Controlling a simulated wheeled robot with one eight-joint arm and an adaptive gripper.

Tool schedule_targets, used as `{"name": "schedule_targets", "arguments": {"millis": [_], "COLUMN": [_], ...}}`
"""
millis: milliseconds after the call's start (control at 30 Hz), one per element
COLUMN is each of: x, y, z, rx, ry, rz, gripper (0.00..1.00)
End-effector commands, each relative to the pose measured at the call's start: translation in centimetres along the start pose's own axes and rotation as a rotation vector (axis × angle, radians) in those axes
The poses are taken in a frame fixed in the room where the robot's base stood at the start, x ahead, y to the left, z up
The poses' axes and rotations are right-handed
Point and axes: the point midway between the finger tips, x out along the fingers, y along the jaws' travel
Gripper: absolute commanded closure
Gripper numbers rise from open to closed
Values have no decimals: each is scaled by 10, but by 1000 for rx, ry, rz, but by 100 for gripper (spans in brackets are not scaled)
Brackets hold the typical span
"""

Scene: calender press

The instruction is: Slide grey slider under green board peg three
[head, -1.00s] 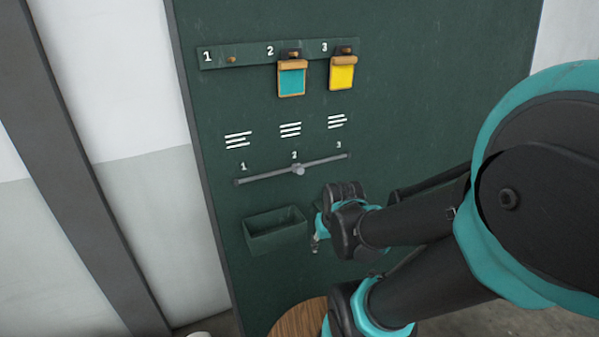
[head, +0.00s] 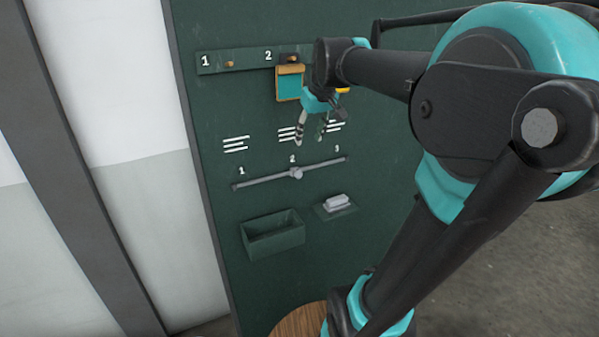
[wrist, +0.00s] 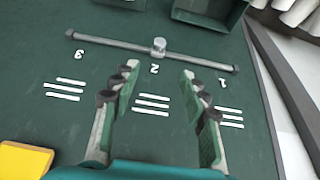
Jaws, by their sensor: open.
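The grey slider (head: 296,173) sits on a grey rail (head: 262,179) on the green board (head: 215,110), at the middle mark 2. In the wrist view the slider (wrist: 159,45) shows upside down beyond the fingertips, with number 3 on the left and 1 on the right. Peg one (head: 229,63) is bare. A teal tag (head: 289,84) hangs at peg two. Peg three is hidden behind my arm; a yellow tag (wrist: 24,160) shows at the wrist view's lower left. My gripper (head: 311,139) is open and empty, above the rail and apart from the slider.
A green open bin (head: 273,237) is fixed to the board below the rail. A small ledge (head: 343,213) with a pale eraser-like block (head: 337,202) is to its right. A round wooden top (head: 298,320) stands below.

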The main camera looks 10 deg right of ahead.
Motion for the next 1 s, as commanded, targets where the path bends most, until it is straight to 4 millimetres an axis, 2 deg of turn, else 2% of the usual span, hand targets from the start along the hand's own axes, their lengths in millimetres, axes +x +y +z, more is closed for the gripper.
{"name": "schedule_targets", "arguments": {"millis": [167, 800, 1000], "x": [15, 134, 160], "y": [0, 0, 0], "z": [-1, -1, -1], "rx": [-1, -1, 0], "ry": [0, 0, 0], "rz": [-1, -1, 0], "gripper": [55, 55, 55]}}
